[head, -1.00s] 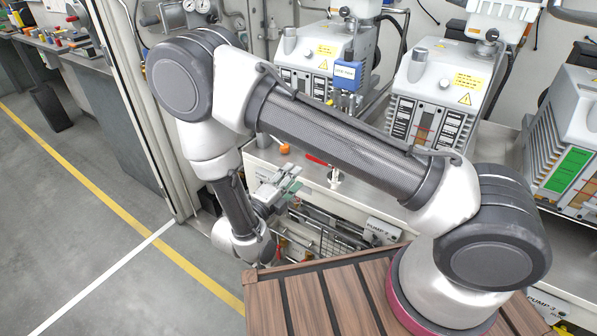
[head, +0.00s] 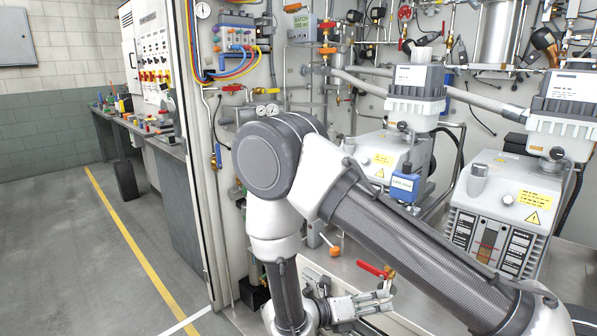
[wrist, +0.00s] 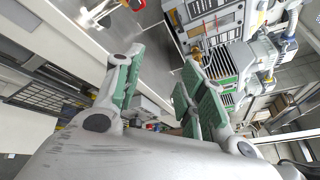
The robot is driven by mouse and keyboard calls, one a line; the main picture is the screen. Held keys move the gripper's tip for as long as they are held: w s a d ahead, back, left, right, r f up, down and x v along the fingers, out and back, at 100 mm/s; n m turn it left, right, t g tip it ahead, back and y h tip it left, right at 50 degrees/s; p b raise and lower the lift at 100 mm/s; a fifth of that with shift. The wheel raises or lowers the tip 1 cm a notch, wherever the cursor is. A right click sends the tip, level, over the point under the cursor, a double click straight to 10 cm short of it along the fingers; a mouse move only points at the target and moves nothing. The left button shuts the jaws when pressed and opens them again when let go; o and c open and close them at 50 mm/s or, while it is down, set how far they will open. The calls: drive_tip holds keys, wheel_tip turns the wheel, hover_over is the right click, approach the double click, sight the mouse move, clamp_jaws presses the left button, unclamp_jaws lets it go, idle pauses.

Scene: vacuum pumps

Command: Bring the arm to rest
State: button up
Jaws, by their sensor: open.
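My gripper (head: 384,299) shows low in the head view, with its fingers pointing right, in front of the bench edge below a red valve handle. In the wrist view, the two green-padded fingers of my gripper (wrist: 160,82) stand apart with nothing held between them. My arm is folded, with its elbow raised at the middle of the head view and its long link running down to the right. The base of the arm is out of the head view.
A red valve handle (head: 370,269) and an orange knob (head: 335,252) are close to my gripper. Open floor (head: 70,250) lies at left.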

drive_tip(key=s+d+r+m+y, duration=0.5)
drive_tip(key=r+m, duration=0.5)
drive_tip(key=s+d+r+m+y, duration=0.4)
drive_tip(key=d+r+m+y, duration=0.1)
drive_tip(key=r+m, duration=0.5)
drive_tip(key=s+d+r+m+g+y, duration=0.1)
drive_tip(key=s+d+r+m+y, duration=0.4)
drive_tip(key=r+m, duration=0.6)
drive_tip(key=shift+s+d+m, duration=0.3)
drive_tip(key=shift+s+d, duration=0.05)
drive_tip(key=shift+d, duration=0.8)
